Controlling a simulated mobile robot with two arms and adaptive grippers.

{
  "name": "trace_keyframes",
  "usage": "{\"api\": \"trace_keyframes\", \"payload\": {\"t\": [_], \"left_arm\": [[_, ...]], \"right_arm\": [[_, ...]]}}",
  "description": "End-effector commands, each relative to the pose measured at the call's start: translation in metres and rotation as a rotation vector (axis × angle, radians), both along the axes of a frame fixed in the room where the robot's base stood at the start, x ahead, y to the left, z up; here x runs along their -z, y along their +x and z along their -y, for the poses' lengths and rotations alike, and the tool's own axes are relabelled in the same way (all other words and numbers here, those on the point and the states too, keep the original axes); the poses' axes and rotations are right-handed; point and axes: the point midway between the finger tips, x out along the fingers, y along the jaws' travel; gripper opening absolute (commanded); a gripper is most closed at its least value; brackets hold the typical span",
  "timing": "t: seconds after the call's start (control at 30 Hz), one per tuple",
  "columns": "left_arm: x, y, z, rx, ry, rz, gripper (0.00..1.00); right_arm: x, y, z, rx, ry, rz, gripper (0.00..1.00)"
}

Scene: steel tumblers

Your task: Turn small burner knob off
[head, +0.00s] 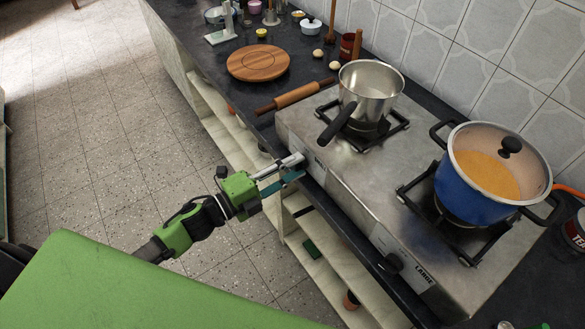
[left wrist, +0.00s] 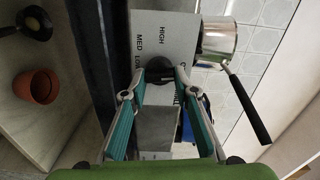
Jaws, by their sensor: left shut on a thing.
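The stove (head: 345,185) stands on the dark counter, with its knobs on the front face. My left gripper (head: 301,166) is at the left end of that face. In the left wrist view its teal fingers (left wrist: 158,76) are closed on the dark small burner knob (left wrist: 157,69), one finger on each side. The dial marks HIGH, MED and LOW show beside the knob. The knob is hidden by the gripper in the head view, and its exact setting cannot be told. A steel saucepan (head: 371,82) sits on the small burner. My right gripper is not in view.
The large burner knob (head: 391,264) is farther right on the front face. A blue pot (head: 466,190) stands on the large burner. The saucepan handle (head: 337,124) sticks out toward the front above my gripper. A rolling pin (head: 291,98) and round board (head: 258,62) lie to the left.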

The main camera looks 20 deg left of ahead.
Motion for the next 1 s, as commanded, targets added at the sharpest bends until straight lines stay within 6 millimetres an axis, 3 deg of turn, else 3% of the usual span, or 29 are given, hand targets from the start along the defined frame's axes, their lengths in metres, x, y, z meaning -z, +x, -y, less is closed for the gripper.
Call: {"api": "trace_keyframes", "payload": {"t": [0.33,0.87,0.9,0.93,1.0], "left_arm": [[0.0016,-0.0007,0.0006,0.001,0.1,0.077,0.06],[0.0018,-0.0008,0.0006,0.001,0.116,0.088,0.06],[0.0018,-0.0008,0.0006,0.001,0.116,0.088,0.37],[0.0018,-0.0008,0.0005,0.001,0.116,0.088,0.43],[0.0016,-0.0007,0.0004,0.001,0.116,0.088,0.43]], "right_arm": [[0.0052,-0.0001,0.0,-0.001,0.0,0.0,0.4],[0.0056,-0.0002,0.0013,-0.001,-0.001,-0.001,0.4],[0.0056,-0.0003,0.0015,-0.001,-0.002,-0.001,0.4],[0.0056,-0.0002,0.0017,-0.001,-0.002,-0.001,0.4],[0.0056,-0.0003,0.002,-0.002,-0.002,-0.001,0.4]]}}
